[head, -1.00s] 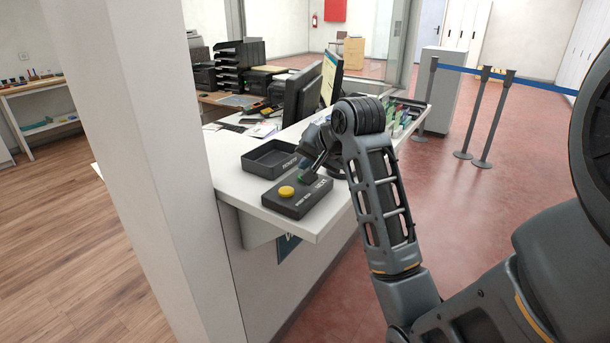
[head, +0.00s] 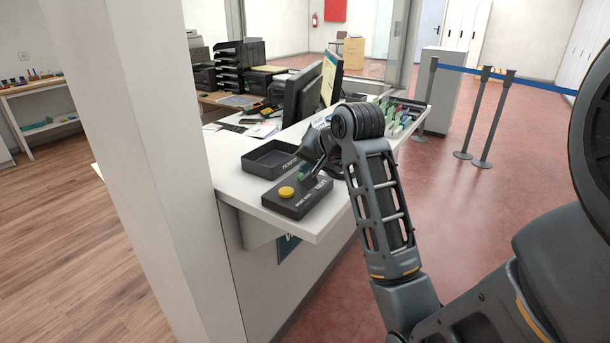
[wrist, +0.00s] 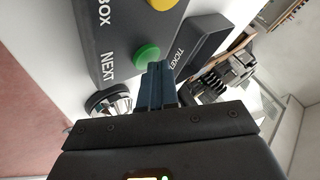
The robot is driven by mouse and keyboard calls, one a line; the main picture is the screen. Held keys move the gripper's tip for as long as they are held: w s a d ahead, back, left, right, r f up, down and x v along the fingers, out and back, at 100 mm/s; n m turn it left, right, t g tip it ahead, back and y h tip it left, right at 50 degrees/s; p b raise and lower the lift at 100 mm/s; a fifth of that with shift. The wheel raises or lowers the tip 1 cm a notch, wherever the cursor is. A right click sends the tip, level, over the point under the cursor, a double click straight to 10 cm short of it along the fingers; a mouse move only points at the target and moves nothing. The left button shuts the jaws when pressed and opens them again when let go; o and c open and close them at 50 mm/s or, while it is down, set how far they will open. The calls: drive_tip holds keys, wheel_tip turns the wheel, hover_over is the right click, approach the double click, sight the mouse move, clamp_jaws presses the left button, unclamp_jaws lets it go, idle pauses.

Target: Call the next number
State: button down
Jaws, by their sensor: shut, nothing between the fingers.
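A dark call box (head: 297,207) lies on the white counter, with a yellow button (head: 286,192) and a green button (head: 303,177). In the wrist view the green button (wrist: 147,56) sits beside the word NEXT, and the yellow button (wrist: 162,3) is cut by the top edge near the word BOX. My gripper (wrist: 160,68) is shut and empty. Its fingertips are close beside the green button and overlap its edge in the wrist view. I cannot tell whether they touch it. In the head view my wrist partly hides the box's far end.
A dark ticket tray (head: 248,168) stands behind the box; it also shows in the wrist view (wrist: 204,42). A shiny bell-like dome (wrist: 113,104) is near the box. Monitors (head: 302,95) stand beyond. A white pillar (head: 140,170) is at left.

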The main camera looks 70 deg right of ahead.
drive_tip(key=shift+f, duration=0.15)
idle(0.4)
drive_tip(key=shift+r+p, duration=0.6)
drive_tip(key=shift+p, duration=0.3)
wheel_tip(320, 180, up, 4)
drive_tip(key=p, duration=0.5)
drive_tip(key=shift+r, duration=0.2)
drive_tip(key=shift+r+p, duration=0.6)
drive_tip(key=shift+r, duration=0.1)
